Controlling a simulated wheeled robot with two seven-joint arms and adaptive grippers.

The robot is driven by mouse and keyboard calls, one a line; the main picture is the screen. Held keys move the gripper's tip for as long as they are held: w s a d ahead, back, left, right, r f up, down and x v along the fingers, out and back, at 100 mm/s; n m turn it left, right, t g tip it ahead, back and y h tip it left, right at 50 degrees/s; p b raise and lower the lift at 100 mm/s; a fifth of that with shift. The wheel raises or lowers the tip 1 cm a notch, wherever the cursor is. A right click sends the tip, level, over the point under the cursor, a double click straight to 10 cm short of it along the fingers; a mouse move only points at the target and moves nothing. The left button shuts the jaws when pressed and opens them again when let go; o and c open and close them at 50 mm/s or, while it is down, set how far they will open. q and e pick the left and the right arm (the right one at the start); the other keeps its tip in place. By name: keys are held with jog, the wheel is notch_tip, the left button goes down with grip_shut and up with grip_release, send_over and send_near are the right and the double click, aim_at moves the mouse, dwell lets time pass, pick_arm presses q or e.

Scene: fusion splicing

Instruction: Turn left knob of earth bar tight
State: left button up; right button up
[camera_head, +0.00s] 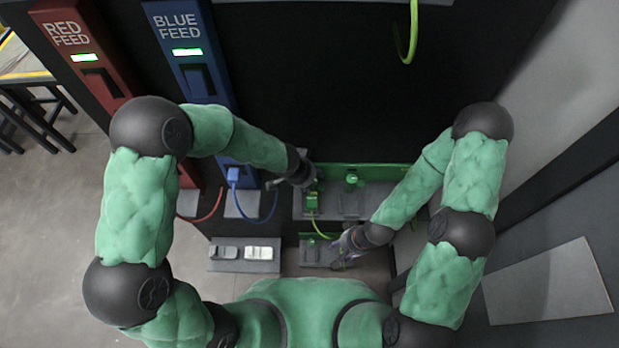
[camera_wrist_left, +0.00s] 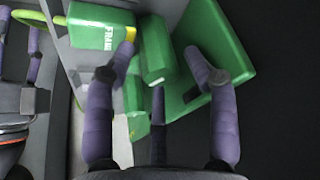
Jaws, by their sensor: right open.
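The green earth bar (camera_head: 385,171) runs along the back of a grey shelf in the head view, and its green plate (camera_wrist_left: 228,45) fills the right of the left wrist view. A green knob-like block (camera_wrist_left: 155,48) stands before the plate, probably the left knob. My left gripper (camera_head: 307,177) is at the bar's left end. Another green knob (camera_head: 352,180) stands to the right. My right gripper (camera_head: 346,244) is open, lower down near the small lower shelf.
A green block marked FRAME (camera_wrist_left: 100,27) sits beside the left finger; a yellow-green cable (camera_head: 322,229) hangs below. Red feed (camera_head: 88,40) and blue feed (camera_head: 182,45) columns stand left. A grey panel with switches (camera_head: 243,253) lies lower left. The dark wall above is mostly clear.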

pick_arm(q)
jog(key=shift+w+r, duration=0.1)
jog(key=shift+r, duration=0.05)
jog(key=shift+r, duration=0.4)
jog(key=v, duration=0.7)
jog(key=shift+s, duration=0.25)
jog(key=shift+a+f, duration=0.1)
